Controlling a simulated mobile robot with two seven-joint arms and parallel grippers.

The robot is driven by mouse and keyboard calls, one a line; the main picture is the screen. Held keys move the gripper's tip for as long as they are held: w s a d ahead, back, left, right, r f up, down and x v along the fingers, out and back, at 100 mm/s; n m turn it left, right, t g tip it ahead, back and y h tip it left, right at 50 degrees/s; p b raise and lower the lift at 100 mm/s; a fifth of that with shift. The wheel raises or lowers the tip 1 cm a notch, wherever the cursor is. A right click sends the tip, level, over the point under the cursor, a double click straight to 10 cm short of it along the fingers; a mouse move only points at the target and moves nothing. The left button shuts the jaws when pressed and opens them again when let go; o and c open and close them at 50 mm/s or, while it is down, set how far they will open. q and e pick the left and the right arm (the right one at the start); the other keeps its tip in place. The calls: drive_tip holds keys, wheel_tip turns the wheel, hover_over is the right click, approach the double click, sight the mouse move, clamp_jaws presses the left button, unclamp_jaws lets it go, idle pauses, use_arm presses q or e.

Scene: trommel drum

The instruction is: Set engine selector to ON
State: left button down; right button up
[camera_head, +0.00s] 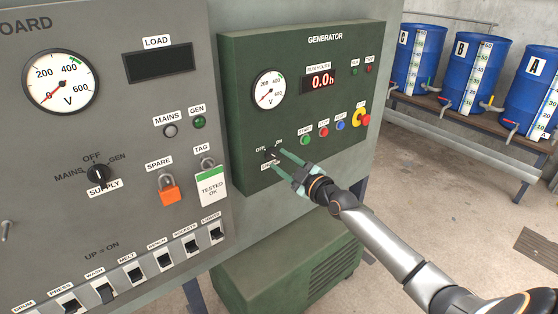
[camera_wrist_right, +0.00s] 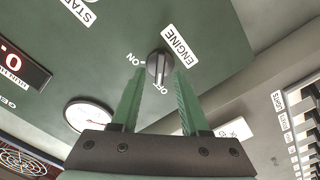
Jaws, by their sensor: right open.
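The engine selector is a small black rotary knob (camera_head: 270,154) low on the green generator panel, with OFF and ON above it and an ENGINE label below. In the right wrist view the knob (camera_wrist_right: 157,66) shows a pale pointer line towards the OFF mark; ON lies to its left. My right gripper (camera_head: 278,158) is open at the panel, its green fingers on either side of the knob. In the wrist view the gripper (camera_wrist_right: 159,74) has a finger on each side of the knob; contact cannot be told. My left gripper is out of view.
The generator panel (camera_head: 235,95) also carries a gauge (camera_head: 269,90), an hours display (camera_head: 319,82), several coloured buttons and a red-yellow stop button (camera_head: 361,117). A grey switchboard (camera_head: 110,120) stands to the left. Blue drums (camera_head: 476,70) stand at the back right.

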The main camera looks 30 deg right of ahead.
drive_tip(key=shift+w+a, duration=0.1)
drive_tip(key=shift+w, duration=0.8)
drive_tip(key=shift+c, duration=0.2)
clamp_jaws()
